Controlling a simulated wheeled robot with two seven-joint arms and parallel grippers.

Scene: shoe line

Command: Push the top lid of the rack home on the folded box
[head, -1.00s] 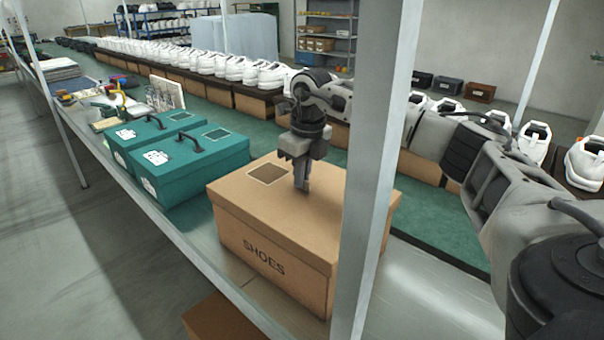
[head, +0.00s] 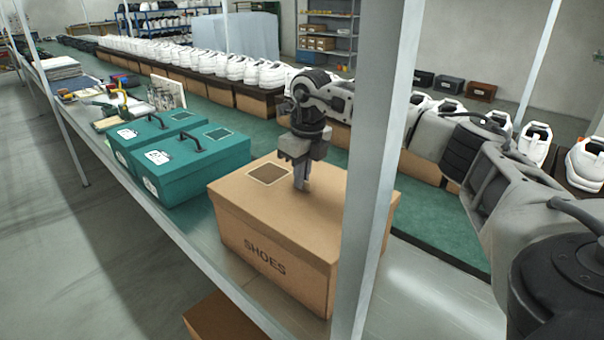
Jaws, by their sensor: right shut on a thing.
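The brown cardboard box (head: 270,262), marked SHOES, stands on the metal bench with its lid (head: 315,215) on top. The lid has a dark square patch near its far left corner and looks level along the visible edges. My right gripper (head: 302,188) points straight down with its fingertips at the lid's top, near the middle. Its fingers are together; what is between them is too small to make out. A grey post hides part of the box's right side. My left gripper is not in view.
Two teal boxes with black handles (head: 190,165) stand left of the brown box. A grey upright post (head: 375,180) stands in front, close to my right arm. Bare bench (head: 430,295) shows at the right.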

